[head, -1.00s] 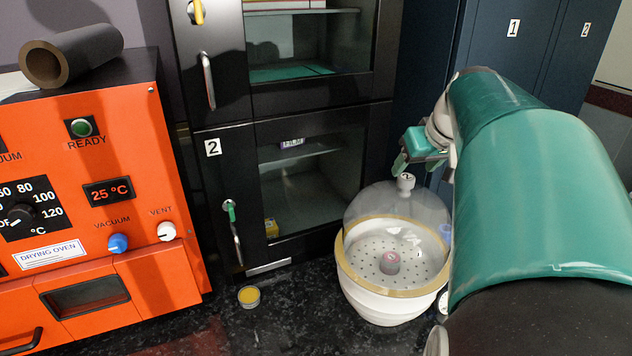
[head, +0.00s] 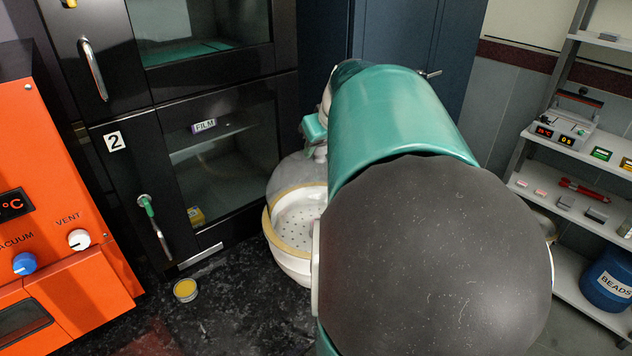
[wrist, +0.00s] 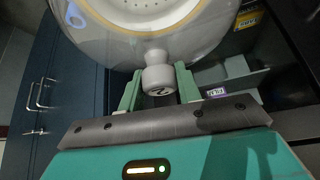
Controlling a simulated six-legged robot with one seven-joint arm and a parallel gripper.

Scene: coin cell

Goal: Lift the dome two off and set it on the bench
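The clear dome (head: 288,172) sits over a white bowl with a tan rim (head: 268,222); my arm hides their right part in the head view. In the wrist view the dome (wrist: 205,35) fills the top, and its pale knob marked 2 (wrist: 158,75) points toward me. My gripper (wrist: 158,68) has one green finger on each side of the knob, with narrow gaps that look open. In the head view my gripper (head: 314,128) shows only partly, at the dome's top.
A black cabinet marked 2 (head: 113,141) stands behind and left of the bowl. An orange drying oven (head: 60,240) is at the left. A small yellow-topped tin (head: 185,290) lies on the dark bench (head: 230,325), with bare bench around it. Shelves with a blue BEADS tub (head: 608,280) are at the right.

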